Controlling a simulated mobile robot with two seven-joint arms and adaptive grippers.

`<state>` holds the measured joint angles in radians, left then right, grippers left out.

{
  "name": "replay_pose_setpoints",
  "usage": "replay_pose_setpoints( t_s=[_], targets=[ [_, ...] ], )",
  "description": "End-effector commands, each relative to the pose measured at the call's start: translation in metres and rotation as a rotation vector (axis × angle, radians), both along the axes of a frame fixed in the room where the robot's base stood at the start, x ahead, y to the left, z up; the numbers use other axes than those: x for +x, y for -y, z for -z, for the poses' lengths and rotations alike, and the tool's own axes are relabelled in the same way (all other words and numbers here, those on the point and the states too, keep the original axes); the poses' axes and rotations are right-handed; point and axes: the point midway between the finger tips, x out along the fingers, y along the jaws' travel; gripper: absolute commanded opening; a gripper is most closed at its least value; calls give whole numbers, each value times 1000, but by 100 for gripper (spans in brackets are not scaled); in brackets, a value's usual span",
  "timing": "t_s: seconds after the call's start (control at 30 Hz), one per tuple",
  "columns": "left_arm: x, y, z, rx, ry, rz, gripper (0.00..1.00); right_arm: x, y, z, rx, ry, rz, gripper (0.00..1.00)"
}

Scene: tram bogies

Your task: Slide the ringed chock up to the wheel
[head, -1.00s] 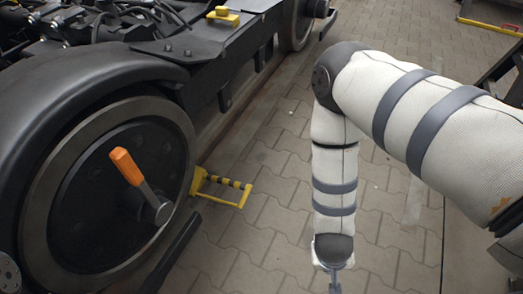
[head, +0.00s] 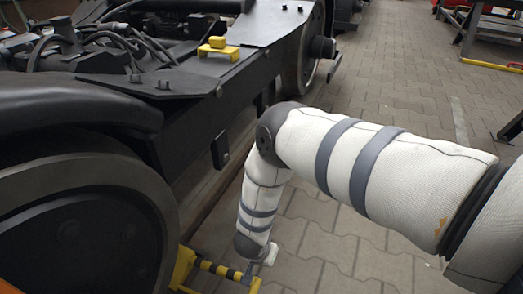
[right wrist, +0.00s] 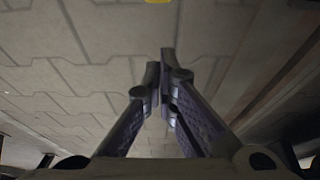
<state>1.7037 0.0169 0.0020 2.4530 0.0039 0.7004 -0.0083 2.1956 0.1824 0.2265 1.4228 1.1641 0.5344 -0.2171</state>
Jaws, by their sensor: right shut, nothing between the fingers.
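A yellow chock (head: 184,268) with a black-and-yellow striped bar (head: 222,270) lies on the paving beside the large dark wheel (head: 85,225). In the head view its left end appears close to the wheel rim; I cannot tell whether they touch. The lower part of the chock is cut off by the frame. My right gripper (head: 250,268) is low, by the right end of the striped bar. In the right wrist view its fingers (right wrist: 160,78) are shut and empty above the paving. A small yellow patch (right wrist: 158,2) shows at that view's top edge. My left gripper is not in view.
The bogie frame (head: 190,65) with a yellow block (head: 217,47) on top runs along the left and back. A second wheel (head: 305,55) stands behind. Open paving (head: 335,240) lies to the right. A stand (head: 490,30) is at the upper right.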

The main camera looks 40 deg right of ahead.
Motion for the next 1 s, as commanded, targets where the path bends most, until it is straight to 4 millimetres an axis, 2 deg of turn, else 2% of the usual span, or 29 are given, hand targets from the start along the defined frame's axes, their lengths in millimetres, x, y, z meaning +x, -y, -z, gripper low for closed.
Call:
replay_pose_setpoints(
  t_s=[0.03, 0.2, 0.63, 0.9, 1.0],
  targets=[
    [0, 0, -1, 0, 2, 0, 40, -3, -11, 0, 4, -1, -7, 0],
    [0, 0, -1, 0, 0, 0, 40, -9, -26, 4, 3, 1, -4, 0],
    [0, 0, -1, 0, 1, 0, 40, -12, -33, 5, 4, 1, -3, 0],
    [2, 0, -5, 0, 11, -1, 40, -33, -84, 5, 5, 0, -7, 0],
    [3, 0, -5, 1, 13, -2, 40, -39, -97, 5, 6, 0, -5, 0]
  ],
)
